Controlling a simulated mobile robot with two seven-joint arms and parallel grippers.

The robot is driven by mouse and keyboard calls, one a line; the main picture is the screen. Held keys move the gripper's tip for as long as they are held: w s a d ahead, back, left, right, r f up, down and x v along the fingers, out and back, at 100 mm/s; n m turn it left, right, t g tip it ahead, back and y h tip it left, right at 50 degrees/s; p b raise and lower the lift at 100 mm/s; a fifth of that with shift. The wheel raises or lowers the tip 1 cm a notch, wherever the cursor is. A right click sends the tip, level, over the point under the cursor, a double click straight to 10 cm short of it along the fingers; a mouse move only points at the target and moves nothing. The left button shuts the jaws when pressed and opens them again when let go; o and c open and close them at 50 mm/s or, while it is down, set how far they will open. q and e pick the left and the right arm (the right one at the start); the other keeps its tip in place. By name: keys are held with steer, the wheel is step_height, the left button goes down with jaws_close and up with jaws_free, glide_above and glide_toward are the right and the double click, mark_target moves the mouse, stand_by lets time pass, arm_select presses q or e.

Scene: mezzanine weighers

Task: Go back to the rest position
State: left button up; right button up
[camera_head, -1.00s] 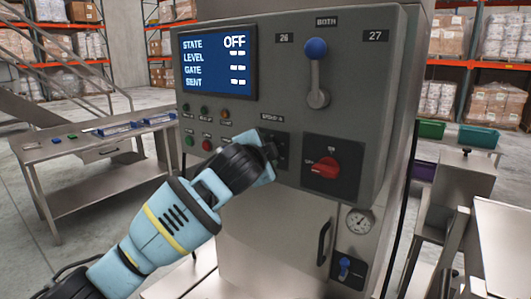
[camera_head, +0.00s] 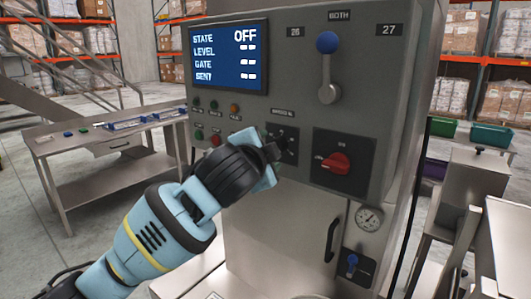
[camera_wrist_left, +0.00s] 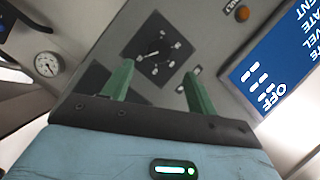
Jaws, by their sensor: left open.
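My left gripper (camera_head: 272,158) is in front of the grey control cabinet (camera_head: 300,105), beside a small black selector panel (camera_head: 290,143). In the left wrist view the two green fingers of my left gripper (camera_wrist_left: 158,88) are apart with nothing between them. The selector panel (camera_wrist_left: 158,50) with its dial shows beyond the fingertips. The fingertips are largely hidden in the head view. My right gripper is not in view.
The screen (camera_head: 228,56) reads STATE OFF. A blue-knobbed lever (camera_head: 327,65), a red rotary switch (camera_head: 335,162) and a gauge (camera_head: 369,218) are on the cabinet. A steel table (camera_head: 110,140) stands at left; steel stands (camera_head: 470,180) are at right.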

arm_select(q)
steer(key=shift+s+a, duration=0.2)
steer(key=shift+s, duration=0.3)
steer(key=s+a+f+n+g, duration=0.1)
steer(key=s+a+f+n, duration=0.15)
steer(key=f, duration=0.85)
steer(key=s+a+f+n+g, duration=0.1)
steer(key=s+f+n, duration=0.15)
steer(key=f, duration=0.95)
steer(key=s+a+f+n+g, duration=0.1)
steer(key=s+a+f+n, duration=0.15)
steer(key=f, duration=0.85)
steer(key=s+a+f+n+g+y, duration=0.1)
steer(key=s+a+f+n, duration=0.1)
steer(key=s+a+f, duration=0.2)
steer(key=s+a+f+n, duration=0.2)
steer(key=s+a+f, duration=0.2)
steer(key=s+f, duration=0.6)
steer(key=s+a+f+n+g+y, duration=0.1)
steer(key=s+a+f, duration=0.4)
steer(key=s, duration=1.1)
step_height(320, 180, down, 2)
steer(key=shift+f+n+g+y, duration=0.1)
steer(key=shift+n+g+y, duration=0.2)
steer(key=shift+n, duration=0.25)
steer(key=shift+s, duration=0.1)
steer(key=shift+a, duration=0.1)
